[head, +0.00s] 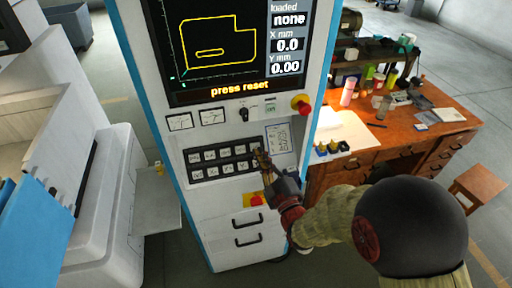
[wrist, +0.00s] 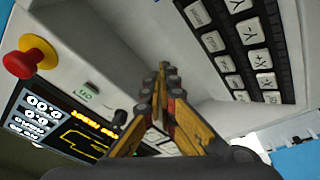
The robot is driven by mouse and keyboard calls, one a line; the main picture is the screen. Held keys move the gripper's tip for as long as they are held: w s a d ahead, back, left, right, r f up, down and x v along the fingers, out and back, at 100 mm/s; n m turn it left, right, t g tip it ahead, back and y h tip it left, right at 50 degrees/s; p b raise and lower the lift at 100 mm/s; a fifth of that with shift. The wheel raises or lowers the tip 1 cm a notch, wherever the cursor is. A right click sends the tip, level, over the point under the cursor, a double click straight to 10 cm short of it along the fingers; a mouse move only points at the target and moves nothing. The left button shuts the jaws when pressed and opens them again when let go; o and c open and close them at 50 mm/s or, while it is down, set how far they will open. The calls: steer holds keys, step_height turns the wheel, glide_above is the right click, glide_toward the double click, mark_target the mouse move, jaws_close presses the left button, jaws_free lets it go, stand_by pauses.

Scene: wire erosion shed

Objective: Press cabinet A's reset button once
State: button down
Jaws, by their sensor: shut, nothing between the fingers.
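A white and blue cabinet (head: 235,205) stands upright in front of me; no letter A is legible on it. Its screen (head: 218,45) reads "press reset", and it shows in the wrist view too (wrist: 62,128). My gripper (head: 258,152) has its fingers together, by the right end of the keypad (head: 218,161). In the wrist view, the fingertips (wrist: 163,68) point toward the panel beside the keypad (wrist: 240,45); I cannot tell whether they touch. A small green-marked switch (head: 270,107) sits below the screen.
A red mushroom knob (head: 300,104) on a yellow base and a black knob (head: 243,115) sit above the keypad. A second red and yellow control (head: 256,200) is below. A cluttered wooden desk (head: 400,130) stands right; a white machine (head: 100,215) stands left.

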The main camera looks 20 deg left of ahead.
mark_target(255, 147)
steer(key=shift+w+a+f+b, duration=0.65)
steer(key=shift+w+f, duration=0.2)
steer(key=shift+w, duration=0.15)
steer(key=shift+w+a+f+b, duration=0.6)
steer(key=shift+w+f+b, duration=0.15)
steer(key=shift+w+f, duration=0.25)
steer(key=shift+w+a+f+b, duration=0.6)
steer(key=shift+w+f+b, duration=0.15)
steer(key=shift+w, duration=0.3)
steer(key=shift+w+a+f+b, duration=0.35)
steer(key=shift+w+f+b, duration=0.15)
steer(key=shift+b, duration=0.75)
steer(key=shift+d+r, duration=0.1)
steer(key=shift+r, duration=0.05)
stand_by(0.4)
steer(key=shift+s+d+r, duration=0.25)
steer(key=shift+s+r, duration=0.15)
steer(key=shift+s, duration=0.1)
